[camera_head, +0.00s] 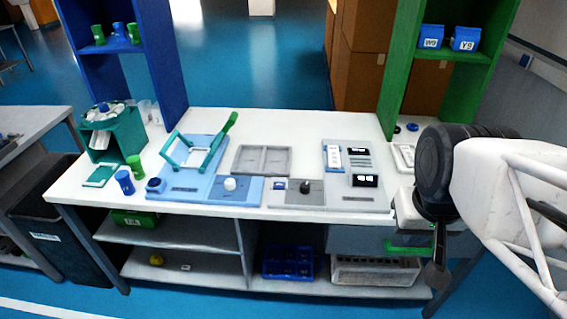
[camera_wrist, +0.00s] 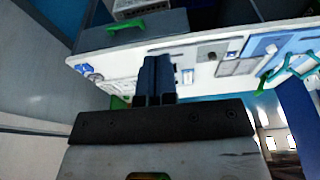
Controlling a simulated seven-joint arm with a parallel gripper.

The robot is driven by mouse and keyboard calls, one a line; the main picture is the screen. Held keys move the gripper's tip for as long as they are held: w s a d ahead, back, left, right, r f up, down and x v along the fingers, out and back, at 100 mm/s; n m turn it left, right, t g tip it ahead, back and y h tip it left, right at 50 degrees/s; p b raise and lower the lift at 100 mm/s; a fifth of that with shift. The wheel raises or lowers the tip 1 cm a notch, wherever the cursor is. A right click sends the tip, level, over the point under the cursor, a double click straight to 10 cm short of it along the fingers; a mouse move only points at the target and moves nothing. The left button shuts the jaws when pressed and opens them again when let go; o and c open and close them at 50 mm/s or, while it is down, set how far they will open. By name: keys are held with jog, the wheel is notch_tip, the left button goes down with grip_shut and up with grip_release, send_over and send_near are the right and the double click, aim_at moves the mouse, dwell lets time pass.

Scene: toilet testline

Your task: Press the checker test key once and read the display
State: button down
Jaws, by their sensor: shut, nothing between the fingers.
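The grey checker panel (camera_head: 352,175) lies flat on the right part of the white bench. It carries a dark display (camera_head: 365,180) with light characters that look like two digits, too small to read surely. A second small dark window (camera_head: 358,150) sits behind it. I cannot tell which part is the test key. My gripper (camera_head: 436,278) points down beyond the bench's front right edge, apart from the panel. In the wrist view its dark fingers (camera_wrist: 155,80) are together and empty, with the bench behind them.
The white bench (camera_head: 295,122) also holds a blue fixture with a green-handled clamp (camera_head: 205,148), a grey tray (camera_head: 262,160), a white knob (camera_head: 230,184) and a black knob (camera_head: 305,186). A green shelf post (camera_head: 396,75) rises at the back right. Space above the panel is clear.

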jog(key=shift+w, duration=0.15)
jog(key=w+a+n+h, duration=0.2)
jog(key=w+n, duration=0.2)
jog(key=w, duration=0.9)
jog(key=n+t+h, duration=0.3)
jog(key=n+h, duration=0.2)
jog(key=n, duration=0.7)
send_over(279, 186)
notch_tip(279, 186, down, 18)
jog(key=shift+f, duration=0.1)
jog(key=shift+f, duration=4.2)
